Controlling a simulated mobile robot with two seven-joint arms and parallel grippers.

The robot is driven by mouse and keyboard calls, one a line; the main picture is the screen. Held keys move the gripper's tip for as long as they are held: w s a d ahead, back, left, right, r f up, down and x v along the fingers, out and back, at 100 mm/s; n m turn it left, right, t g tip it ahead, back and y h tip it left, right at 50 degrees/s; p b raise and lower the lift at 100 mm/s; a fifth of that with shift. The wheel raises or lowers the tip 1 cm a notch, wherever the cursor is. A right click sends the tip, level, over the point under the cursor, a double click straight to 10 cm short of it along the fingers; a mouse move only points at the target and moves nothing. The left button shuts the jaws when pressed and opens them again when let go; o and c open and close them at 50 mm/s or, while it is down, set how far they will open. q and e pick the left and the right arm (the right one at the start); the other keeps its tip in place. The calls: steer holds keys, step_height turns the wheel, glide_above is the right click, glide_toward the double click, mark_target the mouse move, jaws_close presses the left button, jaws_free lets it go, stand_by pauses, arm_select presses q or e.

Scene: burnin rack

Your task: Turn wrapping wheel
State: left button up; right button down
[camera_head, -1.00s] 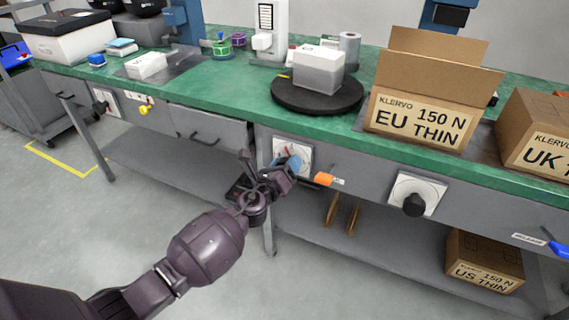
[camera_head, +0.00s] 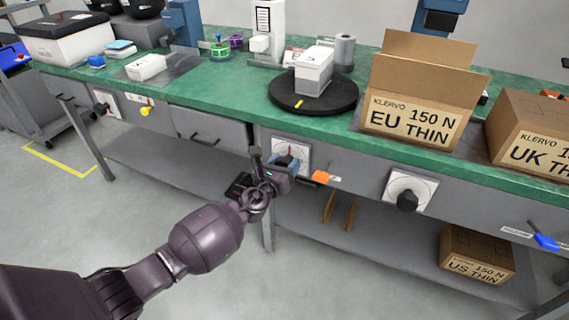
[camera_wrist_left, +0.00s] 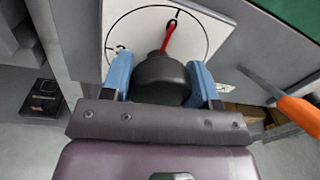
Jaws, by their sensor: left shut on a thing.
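My left gripper (camera_head: 287,164) is at a dial panel on the bench front. In the left wrist view its blue fingers (camera_wrist_left: 160,78) are shut on a black knob (camera_wrist_left: 160,76), one finger on each side. A red pointer (camera_wrist_left: 169,36) stands out from the knob on the white dial plate (camera_wrist_left: 132,27). On the green bench top, a round black turntable (camera_head: 285,97) carries a white and grey box (camera_head: 313,76), set at an angle. A yellow mark (camera_head: 298,104) shows on the turntable's front. My right gripper is not in view.
An orange-handled tool (camera_head: 321,177) hangs right of the dial; it also shows in the wrist view (camera_wrist_left: 300,113). A second dial with a black knob (camera_head: 407,200) is further right. An open EU THIN carton (camera_head: 412,121) stands right of the turntable. A lower shelf (camera_head: 386,240) runs beneath.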

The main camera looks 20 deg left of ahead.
arm_select(q)
steer(key=o, duration=0.9)
steer(key=shift+s, duration=0.55)
steer(key=s+a+p, duration=0.1)
steer(key=s, duration=0.8)
steer(key=shift+s+p, duration=0.3)
steer(key=shift+s, duration=0.05)
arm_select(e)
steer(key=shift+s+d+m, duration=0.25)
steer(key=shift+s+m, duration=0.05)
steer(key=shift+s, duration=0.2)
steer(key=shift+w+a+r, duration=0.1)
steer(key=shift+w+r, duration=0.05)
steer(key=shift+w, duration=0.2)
